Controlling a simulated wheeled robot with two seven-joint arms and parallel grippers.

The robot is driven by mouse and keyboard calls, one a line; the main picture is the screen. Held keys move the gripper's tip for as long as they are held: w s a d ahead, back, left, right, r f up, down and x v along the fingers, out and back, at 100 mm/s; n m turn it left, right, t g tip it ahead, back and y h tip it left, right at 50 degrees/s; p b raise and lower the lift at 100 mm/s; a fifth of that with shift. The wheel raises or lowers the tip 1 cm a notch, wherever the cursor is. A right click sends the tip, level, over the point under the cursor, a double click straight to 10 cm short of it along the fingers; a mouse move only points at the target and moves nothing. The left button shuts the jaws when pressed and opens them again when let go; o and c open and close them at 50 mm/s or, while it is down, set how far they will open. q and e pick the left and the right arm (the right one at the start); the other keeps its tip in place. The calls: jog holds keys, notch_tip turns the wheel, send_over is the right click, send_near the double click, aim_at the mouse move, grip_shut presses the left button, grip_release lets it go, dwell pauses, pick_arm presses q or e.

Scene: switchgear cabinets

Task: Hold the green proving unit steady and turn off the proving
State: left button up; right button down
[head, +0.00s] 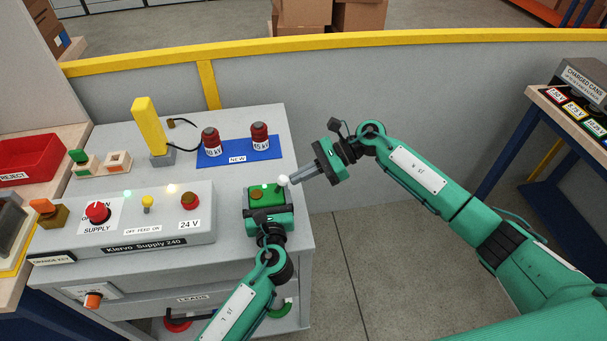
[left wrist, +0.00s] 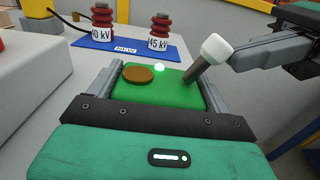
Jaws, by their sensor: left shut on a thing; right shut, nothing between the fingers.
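The green proving unit (head: 259,191) sits at the right front of the grey bench top. In the left wrist view its green top (left wrist: 165,92) carries a brown disc (left wrist: 138,74), a lit white lamp (left wrist: 159,68) and a lever with a white knob (left wrist: 216,46), tilted to the right. My left gripper (head: 268,217) is shut on the unit, one finger along each side. My right gripper (head: 296,179) is shut and empty, its tips just right of the white knob. It also shows in the left wrist view (left wrist: 237,58). I cannot tell whether the tips touch the knob.
Behind the unit, two red insulators (head: 210,142) stand on a blue mat (head: 238,160), beside a yellow post (head: 149,126). The supply box (head: 150,210) with its red knob (head: 97,212) is to the left. Floor lies open right of the bench, before a grey, yellow-topped barrier (head: 400,75).

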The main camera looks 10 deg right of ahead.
aim_at(280, 177)
jog(key=a+r+h, duration=0.1)
jog(key=h, duration=0.1)
jog(key=a+r+h, duration=0.1)
jog(key=h, duration=0.1)
jog(key=a+r+h, duration=0.1)
jog(key=a+h, duration=0.1)
jog(key=h, duration=0.1)
jog(key=shift+d+f+m, duration=0.1)
jog(key=shift+d+m, duration=0.05)
jog(key=shift+m, duration=0.15)
dwell(0.3)
jog(key=shift+r, duration=0.85)
